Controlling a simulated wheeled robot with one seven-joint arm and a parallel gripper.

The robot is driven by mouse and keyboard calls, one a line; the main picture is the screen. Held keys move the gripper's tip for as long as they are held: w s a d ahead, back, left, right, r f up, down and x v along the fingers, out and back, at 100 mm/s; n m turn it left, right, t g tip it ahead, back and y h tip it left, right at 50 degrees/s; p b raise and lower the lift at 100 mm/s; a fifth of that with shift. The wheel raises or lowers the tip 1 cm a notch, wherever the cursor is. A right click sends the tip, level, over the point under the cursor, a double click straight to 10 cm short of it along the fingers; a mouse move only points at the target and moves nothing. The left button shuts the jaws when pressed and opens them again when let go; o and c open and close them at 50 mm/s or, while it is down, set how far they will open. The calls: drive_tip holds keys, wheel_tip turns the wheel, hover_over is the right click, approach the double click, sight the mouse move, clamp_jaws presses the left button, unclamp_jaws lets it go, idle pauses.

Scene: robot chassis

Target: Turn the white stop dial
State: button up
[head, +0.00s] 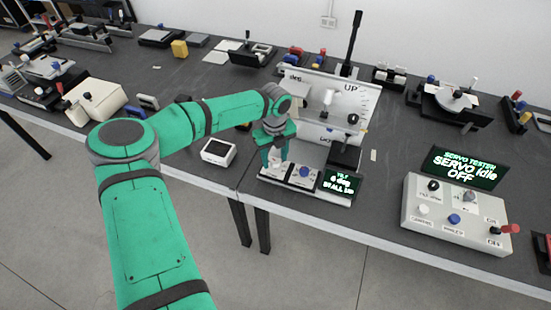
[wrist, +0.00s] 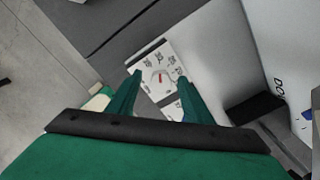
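The stop dial (wrist: 159,77) shows in the wrist view as a pale round dial with a red mark on a white plate (wrist: 150,60) with printed marks around it. It lies beyond and between my fingertips. My gripper (wrist: 158,86) is open, with a gap between its two green fingers, and I see nothing held. I cannot tell whether the fingers touch the dial. In the head view my gripper (head: 273,156) points down over the left end of the tilt rig's front panel (head: 297,184), where it hides part of the panel.
A screen (head: 342,184) reading TILT and STALL stands right of the panel. A small white box (head: 218,152) sits to the left. The servo tester (head: 455,215) stands to the right.

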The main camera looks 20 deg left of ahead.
sight(275, 161)
drive_tip(key=shift+s+d, duration=0.1)
wheel_tip(275, 161, up, 11)
drive_tip(key=shift+f, duration=0.15)
idle(0.5)
idle(0.5)
